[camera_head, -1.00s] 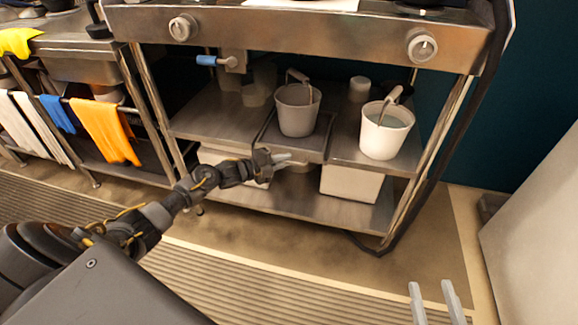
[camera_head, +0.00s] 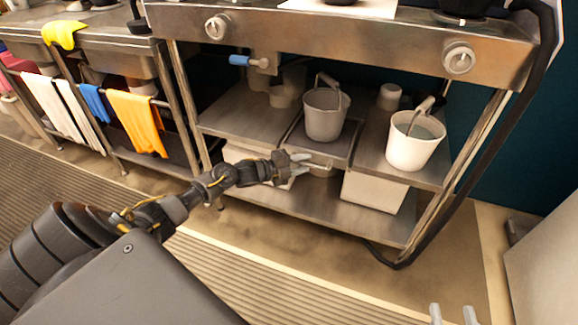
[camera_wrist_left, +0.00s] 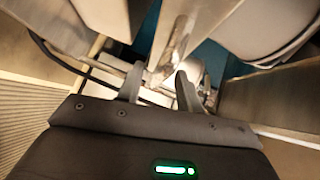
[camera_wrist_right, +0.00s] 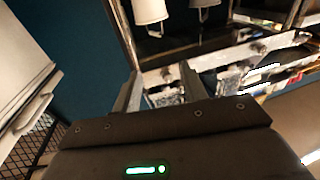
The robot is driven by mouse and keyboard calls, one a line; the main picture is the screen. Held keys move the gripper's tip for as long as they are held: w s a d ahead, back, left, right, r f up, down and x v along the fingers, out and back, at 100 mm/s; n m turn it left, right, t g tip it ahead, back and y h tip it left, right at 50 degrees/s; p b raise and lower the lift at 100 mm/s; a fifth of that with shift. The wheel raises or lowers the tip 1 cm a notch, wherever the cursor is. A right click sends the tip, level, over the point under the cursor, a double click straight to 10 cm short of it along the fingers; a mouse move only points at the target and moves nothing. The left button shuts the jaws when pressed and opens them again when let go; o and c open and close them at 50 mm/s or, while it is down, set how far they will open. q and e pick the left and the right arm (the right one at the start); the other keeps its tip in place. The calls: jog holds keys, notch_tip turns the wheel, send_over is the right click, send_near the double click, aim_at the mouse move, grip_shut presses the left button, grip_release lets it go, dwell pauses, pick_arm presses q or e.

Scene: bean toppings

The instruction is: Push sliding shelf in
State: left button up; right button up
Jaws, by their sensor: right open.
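The sliding shelf (camera_head: 338,150) is a flat metal tray in the middle of the steel rack's middle level. A grey bucket (camera_head: 324,118) with a handle stands on it. A bar-like handle (camera_head: 320,165) shows at its front edge. My left gripper (camera_head: 306,163) is just in front of that edge, its fingers apart and pointing right. I cannot tell whether it touches the shelf. In the left wrist view the fingers (camera_wrist_left: 158,88) are apart with nothing clearly between them. My right gripper (camera_head: 453,318) is open and empty at the bottom right; it also shows in the right wrist view (camera_wrist_right: 160,85).
A white bucket (camera_head: 414,148) stands on the rack right of the sliding shelf. White bins (camera_head: 376,190) sit on the lower level. A dark hose (camera_head: 480,160) runs down the rack's right side. Towels (camera_head: 138,122) hang at the left. The floor in front is clear.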

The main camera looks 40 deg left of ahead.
pick_arm(q)
jog(key=p+v, duration=0.1)
jog(key=v, duration=0.8)
pick_arm(e)
jog(key=d+f+g+h, duration=0.2)
jog(key=f, duration=0.1)
jog(key=d+f+m, duration=0.1)
jog(key=f, duration=0.1)
jog(key=shift+g+h, duration=0.4)
pick_arm(q)
jog(key=shift+f, duration=0.15)
